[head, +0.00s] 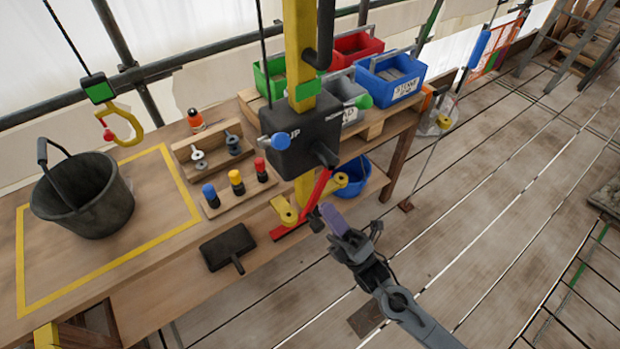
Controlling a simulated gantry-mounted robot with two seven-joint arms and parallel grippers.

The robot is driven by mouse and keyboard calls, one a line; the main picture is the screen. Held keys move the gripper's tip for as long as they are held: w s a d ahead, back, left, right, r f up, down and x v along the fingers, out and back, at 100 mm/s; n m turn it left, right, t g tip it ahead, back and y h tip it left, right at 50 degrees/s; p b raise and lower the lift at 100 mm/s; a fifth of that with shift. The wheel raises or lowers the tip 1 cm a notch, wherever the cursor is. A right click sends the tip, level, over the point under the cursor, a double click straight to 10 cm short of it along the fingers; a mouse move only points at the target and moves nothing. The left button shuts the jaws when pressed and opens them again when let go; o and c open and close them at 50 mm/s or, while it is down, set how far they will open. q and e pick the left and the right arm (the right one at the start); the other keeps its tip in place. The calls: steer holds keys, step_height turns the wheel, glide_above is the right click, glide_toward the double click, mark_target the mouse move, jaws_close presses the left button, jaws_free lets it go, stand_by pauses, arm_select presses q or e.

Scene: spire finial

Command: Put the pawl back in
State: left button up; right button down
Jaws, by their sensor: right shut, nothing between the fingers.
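A black winch box (300,132) marked UP sits on a yellow post (299,45). A blue knob (281,141) sticks out of its left side, and a red bar (317,188) slants down below it. Yellow parts (285,210) show at the post's foot. I cannot tell which part is the pawl. My right gripper (337,232) is shut and empty, just right of the red bar's lower end. A purple piece (332,213) shows at its tip; I cannot tell whether they touch. My left gripper is out of view.
The bench holds a black bucket (84,198), a rack with coloured-top pegs (238,189) and a black brush-like tool (228,247). Green, red and blue bins (391,75) stand behind the post. A blue bucket (354,177) is beneath. A yellow hook (126,126) hangs at left.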

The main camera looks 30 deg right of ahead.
mark_target(285, 148)
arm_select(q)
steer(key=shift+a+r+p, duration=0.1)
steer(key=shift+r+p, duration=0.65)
arm_select(e)
steer(key=x, duration=1.3)
steer(key=shift+w+a+r, duration=0.15)
steer(key=shift+w+r, duration=0.1)
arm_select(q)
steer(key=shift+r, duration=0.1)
